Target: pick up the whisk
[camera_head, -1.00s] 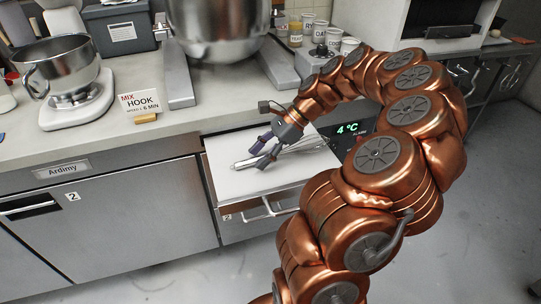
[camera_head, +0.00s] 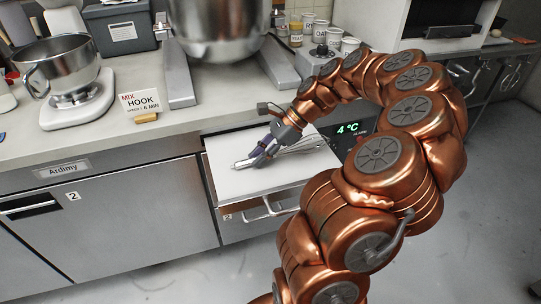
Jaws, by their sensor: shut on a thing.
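The whisk (camera_head: 303,147) lies along a white surface (camera_head: 228,180) on top of a pulled-out drawer. Its metal handle end (camera_head: 243,164) points left and its wire loops point right, towards the 4 °C display. My gripper (camera_head: 262,156) reaches down from above and is shut on the whisk's handle. The fingers hide the middle part of the whisk. The whisk appears to be at the level of the surface; I cannot tell whether it touches it.
The drawer handle (camera_head: 268,209) sticks out at the front. On the counter behind stand a scale with a steel bowl (camera_head: 57,64), a "MIX HOOK" card (camera_head: 139,105), a large mixer bowl (camera_head: 215,30) and several paper cups (camera_head: 334,38). Clear floor lies to the right.

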